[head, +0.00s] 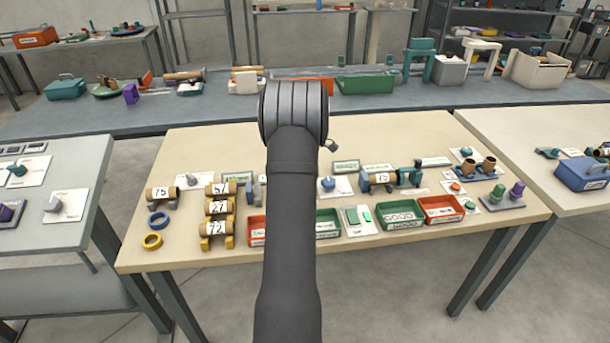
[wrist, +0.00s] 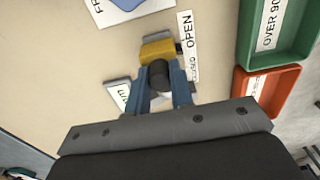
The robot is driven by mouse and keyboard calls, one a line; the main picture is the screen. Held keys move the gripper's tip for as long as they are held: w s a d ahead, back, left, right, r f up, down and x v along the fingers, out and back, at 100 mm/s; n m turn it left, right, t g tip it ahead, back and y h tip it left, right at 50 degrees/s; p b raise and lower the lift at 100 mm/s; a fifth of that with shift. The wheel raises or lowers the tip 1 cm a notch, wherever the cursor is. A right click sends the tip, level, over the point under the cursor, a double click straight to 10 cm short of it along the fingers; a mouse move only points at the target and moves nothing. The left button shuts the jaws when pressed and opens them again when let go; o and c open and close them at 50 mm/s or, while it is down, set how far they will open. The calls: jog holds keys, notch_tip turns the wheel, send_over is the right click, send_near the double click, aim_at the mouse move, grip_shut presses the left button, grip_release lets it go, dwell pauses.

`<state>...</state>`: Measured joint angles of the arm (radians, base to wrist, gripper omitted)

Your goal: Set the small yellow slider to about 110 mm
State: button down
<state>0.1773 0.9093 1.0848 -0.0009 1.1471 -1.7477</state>
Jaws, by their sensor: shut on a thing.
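A small yellow block, which looks like the slider (wrist: 157,51), shows in the wrist view just beyond my fingertips. A dark round knob (wrist: 159,74) sits at its near side. My gripper (wrist: 160,88) has its two blue fingers on either side of the knob, shut on it. A white strip lettered OPEN (wrist: 186,35) runs along the block's right side. I cannot read a millimetre scale or the slider's setting. In the head view my arm hides both the slider and the gripper.
A green tray (wrist: 246,55) and a red tray (wrist: 240,90) stand to the right in the wrist view. In the head view, cardboard tubes on yellow holders (head: 219,244) stand left of my arm. Bare tabletop (head: 205,150) lies at the back left.

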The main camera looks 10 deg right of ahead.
jog(key=shift+a, duration=0.35)
jog(key=c, duration=1.3)
grip_release()
jog(key=shift+o, duration=0.2)
notch_tip(320, 180, up, 18)
jog(key=shift+f, duration=0.25)
jog(key=shift+f, duration=0.1)
notch_tip(320, 180, down, 17)
jog(key=shift+f, duration=0.15)
